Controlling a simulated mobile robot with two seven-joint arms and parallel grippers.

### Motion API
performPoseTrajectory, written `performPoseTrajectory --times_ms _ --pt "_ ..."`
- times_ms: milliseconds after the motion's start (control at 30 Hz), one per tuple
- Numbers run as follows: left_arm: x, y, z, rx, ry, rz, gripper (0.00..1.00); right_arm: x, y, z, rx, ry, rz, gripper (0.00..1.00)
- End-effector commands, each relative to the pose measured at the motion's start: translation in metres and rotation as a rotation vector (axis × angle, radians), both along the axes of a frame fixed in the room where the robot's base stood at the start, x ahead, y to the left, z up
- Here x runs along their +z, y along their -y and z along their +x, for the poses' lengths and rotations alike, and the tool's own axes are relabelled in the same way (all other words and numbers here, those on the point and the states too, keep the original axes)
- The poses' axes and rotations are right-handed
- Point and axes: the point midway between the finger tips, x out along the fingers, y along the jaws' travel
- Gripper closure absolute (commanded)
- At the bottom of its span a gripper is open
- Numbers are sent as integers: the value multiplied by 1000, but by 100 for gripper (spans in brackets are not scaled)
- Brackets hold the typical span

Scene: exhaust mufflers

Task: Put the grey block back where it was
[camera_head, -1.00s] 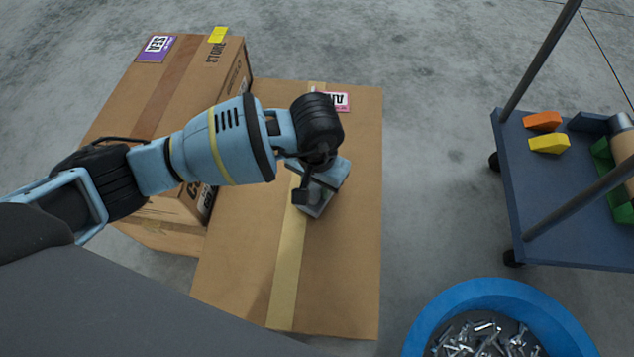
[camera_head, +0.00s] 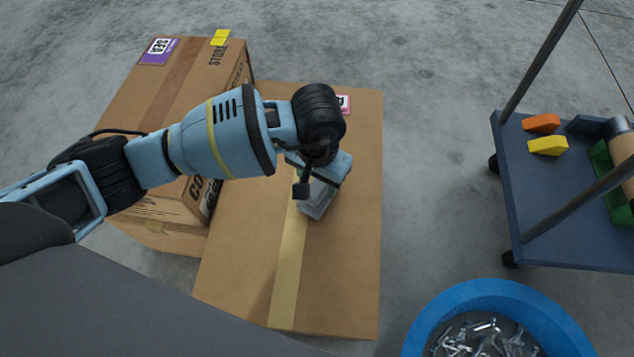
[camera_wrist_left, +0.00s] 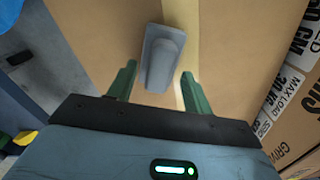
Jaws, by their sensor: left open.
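The grey block (camera_wrist_left: 162,58) lies on top of a flat cardboard box, beside its pale tape strip, in the left wrist view. My left gripper (camera_wrist_left: 158,72) is open, with one green finger on each side of the block's near end. I cannot tell whether the fingers are level with the block or above it. In the head view the left gripper (camera_head: 322,188) points down over the box, and the block (camera_head: 314,206) shows partly below it. My right gripper is not in view.
The cardboard box (camera_head: 345,270) has bare room around the block. A taller box (camera_head: 120,95) stands to its left. A blue cart (camera_head: 550,215) with orange and yellow pieces is on the right. A blue bin (camera_head: 425,318) of metal parts stands at the bottom right.

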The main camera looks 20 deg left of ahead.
Motion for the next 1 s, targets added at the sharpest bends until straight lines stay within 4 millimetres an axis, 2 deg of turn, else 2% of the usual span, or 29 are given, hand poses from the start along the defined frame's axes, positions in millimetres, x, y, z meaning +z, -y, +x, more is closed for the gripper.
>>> performPoseTrajectory --times_ms 33,200,400,600,1000 --pt "15 0 1 0 4 1 50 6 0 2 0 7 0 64" --pt "51 -1 1 0 5 1 50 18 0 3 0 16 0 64" --pt "82 0 0 0 2 1 50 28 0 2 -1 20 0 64" --pt "95 -1 0 1 -1 1 50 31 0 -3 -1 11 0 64" --pt "95 -1 0 1 -2 1 50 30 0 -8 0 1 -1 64"
